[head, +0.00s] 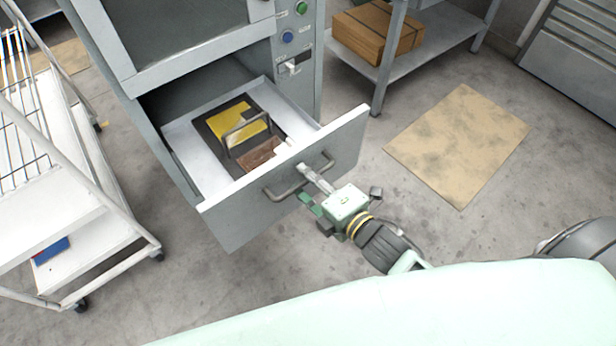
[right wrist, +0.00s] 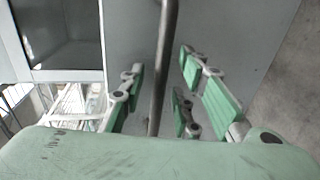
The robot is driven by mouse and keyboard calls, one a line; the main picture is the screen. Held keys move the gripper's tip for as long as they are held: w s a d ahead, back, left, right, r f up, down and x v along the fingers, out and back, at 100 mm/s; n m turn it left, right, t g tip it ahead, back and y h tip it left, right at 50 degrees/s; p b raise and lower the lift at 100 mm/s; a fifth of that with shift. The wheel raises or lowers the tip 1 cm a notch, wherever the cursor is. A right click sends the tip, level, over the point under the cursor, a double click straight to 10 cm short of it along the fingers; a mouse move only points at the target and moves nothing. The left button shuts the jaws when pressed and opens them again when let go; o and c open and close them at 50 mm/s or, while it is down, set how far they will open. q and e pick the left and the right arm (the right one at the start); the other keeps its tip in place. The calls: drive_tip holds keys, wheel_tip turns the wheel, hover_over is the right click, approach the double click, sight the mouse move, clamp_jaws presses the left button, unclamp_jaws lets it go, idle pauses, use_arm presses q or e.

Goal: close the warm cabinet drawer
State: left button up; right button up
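The grey warm cabinet (head: 190,75) stands at the upper left of the head view. Its drawer (head: 240,222) is pulled well out, with the pale interior showing. A grey bar handle (head: 283,194) runs across the drawer front. My right gripper (head: 309,187) is at the handle. In the right wrist view the handle bar (right wrist: 162,70) passes between the green-padded fingers (right wrist: 160,92), with gaps visible on both sides, so the gripper looks open around it. The bar's lower end is hidden behind my gripper body. My left gripper is out of view.
In the drawer lie a dark tray with a yellow item (head: 240,121) and a brown block (head: 262,154). A white wheeled cart (head: 90,240) stands left. A shelf (head: 440,35) with a cardboard box (head: 375,32) is at the back. A flat tan sheet (head: 460,145) lies on the floor.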

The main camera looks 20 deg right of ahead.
drive_tip(key=shift+c, duration=0.2)
clamp_jaws()
idle(0.4)
